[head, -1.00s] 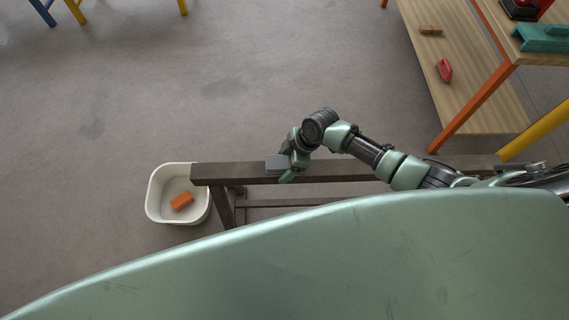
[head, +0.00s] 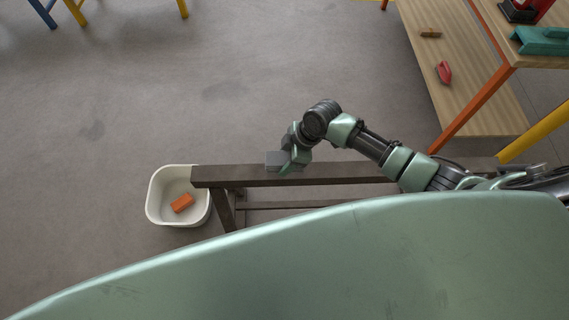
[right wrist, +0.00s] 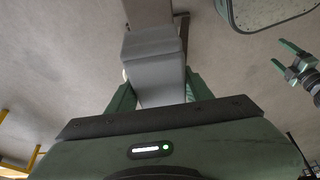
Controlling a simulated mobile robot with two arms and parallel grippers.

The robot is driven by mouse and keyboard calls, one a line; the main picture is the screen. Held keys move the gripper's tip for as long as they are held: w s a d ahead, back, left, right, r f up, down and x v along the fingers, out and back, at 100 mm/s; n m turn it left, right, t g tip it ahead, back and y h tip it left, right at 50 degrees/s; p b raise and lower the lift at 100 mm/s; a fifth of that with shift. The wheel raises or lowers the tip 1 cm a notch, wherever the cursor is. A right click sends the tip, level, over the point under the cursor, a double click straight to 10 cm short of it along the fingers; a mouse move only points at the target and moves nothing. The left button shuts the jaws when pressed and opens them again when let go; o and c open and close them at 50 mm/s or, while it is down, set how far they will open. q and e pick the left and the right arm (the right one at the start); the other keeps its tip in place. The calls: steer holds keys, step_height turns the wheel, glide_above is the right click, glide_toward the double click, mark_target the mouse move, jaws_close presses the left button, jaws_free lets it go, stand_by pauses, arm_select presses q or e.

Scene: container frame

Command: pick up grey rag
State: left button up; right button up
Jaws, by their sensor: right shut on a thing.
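The grey rag (head: 275,160) is a small, block-like folded piece over the dark wooden beam (head: 350,173) of a trestle. My right gripper (head: 288,163) is shut on it, and the rag looks raised slightly off the beam. In the right wrist view the rag (right wrist: 153,62) sits between the two green fingers (right wrist: 155,92), with the beam (right wrist: 148,12) beyond it. My left gripper (right wrist: 284,56) shows at the right of the right wrist view, open and empty, and is not in the head view.
A white tub (head: 155,205) with an orange block (head: 182,203) stands on the floor at the beam's left end. A wooden shelf (head: 465,95) with a red item (head: 444,73) and orange-legged table are at right. The floor behind the beam is clear.

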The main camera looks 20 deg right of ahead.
mark_target(285, 158)
step_height(285, 158, up, 16)
steer(key=shift+r, duration=0.15)
steer(key=o, duration=0.6)
steer(key=c, duration=0.4)
steer(key=shift+d, duration=0.1)
